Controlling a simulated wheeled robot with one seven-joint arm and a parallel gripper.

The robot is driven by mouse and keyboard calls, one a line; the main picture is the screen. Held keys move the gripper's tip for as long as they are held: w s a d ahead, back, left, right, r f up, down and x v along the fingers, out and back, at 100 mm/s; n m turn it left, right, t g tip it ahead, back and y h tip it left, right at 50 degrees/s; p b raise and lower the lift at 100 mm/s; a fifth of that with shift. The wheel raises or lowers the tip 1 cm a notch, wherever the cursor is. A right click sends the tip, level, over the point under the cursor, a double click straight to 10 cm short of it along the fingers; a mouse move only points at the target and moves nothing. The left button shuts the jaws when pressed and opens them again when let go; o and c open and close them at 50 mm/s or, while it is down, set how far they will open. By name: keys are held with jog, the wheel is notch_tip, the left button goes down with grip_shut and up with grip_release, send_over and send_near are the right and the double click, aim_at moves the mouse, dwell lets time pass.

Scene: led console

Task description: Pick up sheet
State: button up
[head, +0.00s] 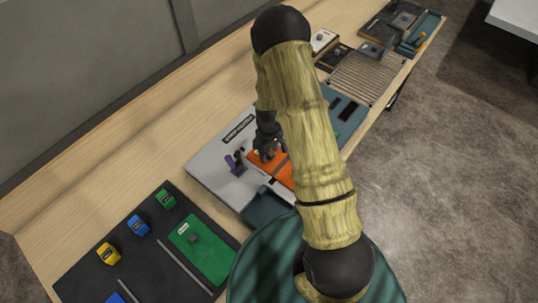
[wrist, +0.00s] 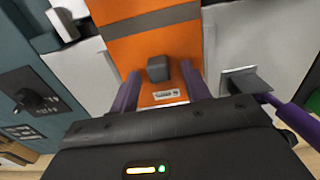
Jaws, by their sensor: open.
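An orange sheet (wrist: 150,40) with a grey band lies on the console, with a small dark grey block (wrist: 158,69) and a white label on it. In the head view, parts of the orange sheet (head: 266,160) show beside my arm, which hides the rest. My gripper (wrist: 160,73) is open over the sheet. Its two purple fingers stand to the left and right of the grey block, with gaps on both sides. I cannot tell how high the fingertips are above the sheet.
A purple-handled lever (head: 236,163) stands close left of my gripper and shows in the wrist view (wrist: 288,112). A dark board (head: 145,255) with a green plate (head: 205,250) and coloured blocks lies at lower left. A slatted rack (head: 367,78) lies farther along the bench.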

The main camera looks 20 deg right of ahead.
dwell(0.3)
grip_shut()
jog(key=shift+r, duration=0.1)
notch_tip(320, 180, up, 18)
jog(key=b, duration=0.5)
dwell(0.6)
